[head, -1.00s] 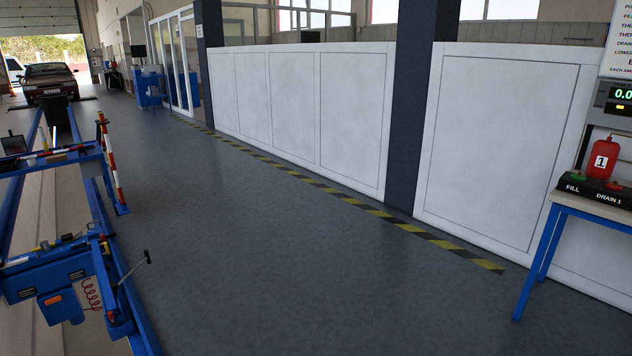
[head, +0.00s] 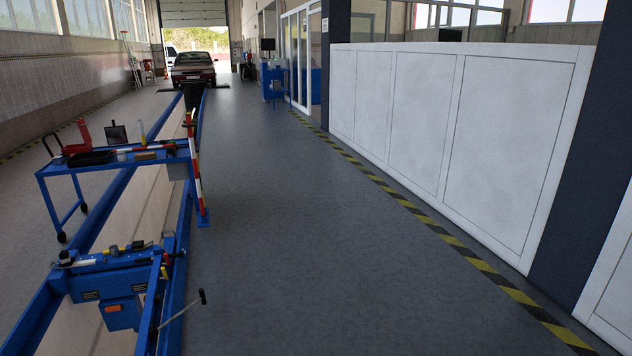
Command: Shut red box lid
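A red object, which looks like a small box with a raised part that may be its lid (head: 81,140), is on the blue cart (head: 110,160) at the left of the head view. It is far off and small, so I cannot tell clearly how its lid stands. A dark tray (head: 91,158) lies in front of it on the cart top. Neither of my grippers is in view.
A blue sliding jack (head: 110,285) spans the pit in the near left, with a lever (head: 185,308) sticking out right. A red-white post (head: 193,165) stands beside the cart. Grey floor (head: 310,250) is clear up to the striped line (head: 440,232) and white panels.

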